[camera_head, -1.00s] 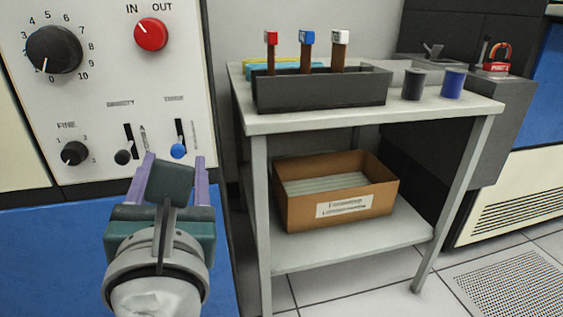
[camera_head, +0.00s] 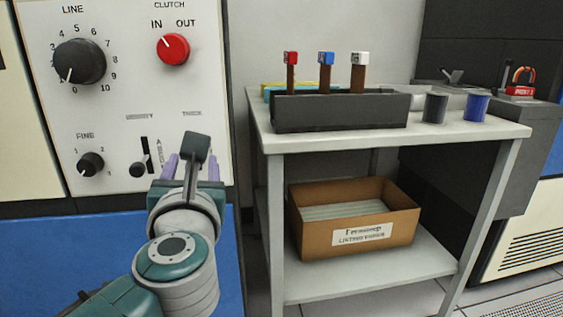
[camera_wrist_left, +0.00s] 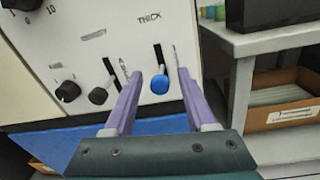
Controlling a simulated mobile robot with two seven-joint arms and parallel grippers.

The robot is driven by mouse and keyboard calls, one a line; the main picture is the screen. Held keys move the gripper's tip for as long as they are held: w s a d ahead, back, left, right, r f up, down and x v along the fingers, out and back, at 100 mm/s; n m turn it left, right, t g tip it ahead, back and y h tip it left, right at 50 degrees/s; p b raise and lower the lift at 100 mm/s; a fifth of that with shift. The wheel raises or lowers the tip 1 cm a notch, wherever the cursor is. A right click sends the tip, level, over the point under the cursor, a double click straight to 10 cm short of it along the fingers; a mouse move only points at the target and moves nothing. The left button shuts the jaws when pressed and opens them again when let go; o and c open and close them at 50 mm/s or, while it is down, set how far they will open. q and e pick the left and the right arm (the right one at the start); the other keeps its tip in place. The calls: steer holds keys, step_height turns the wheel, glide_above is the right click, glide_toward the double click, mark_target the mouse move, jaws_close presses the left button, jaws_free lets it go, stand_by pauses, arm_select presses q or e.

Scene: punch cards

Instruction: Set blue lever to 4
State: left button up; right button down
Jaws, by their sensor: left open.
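The blue lever (camera_wrist_left: 160,84) has a round blue knob at the lower end of a dark vertical slot in the white panel, under the label THICK. Its scale numbers are not readable. In the head view my left gripper and wrist hide it. My left gripper (camera_head: 191,160) is in front of the panel's lower right part. In the left wrist view its two purple fingers (camera_wrist_left: 160,73) are open, one on each side of the blue knob. I cannot tell whether they touch it. My right gripper is not in view.
A black lever (camera_head: 138,169) in its own slot and a small FINE knob (camera_head: 90,164) are left of the gripper. Above are the LINE dial (camera_head: 79,61) and a red CLUTCH knob (camera_head: 173,49). A grey table (camera_head: 460,142) stands right of the panel.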

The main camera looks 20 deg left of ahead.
arm_select(q)
steer(key=shift+c, duration=0.3)
jaws_close()
stand_by(1.1)
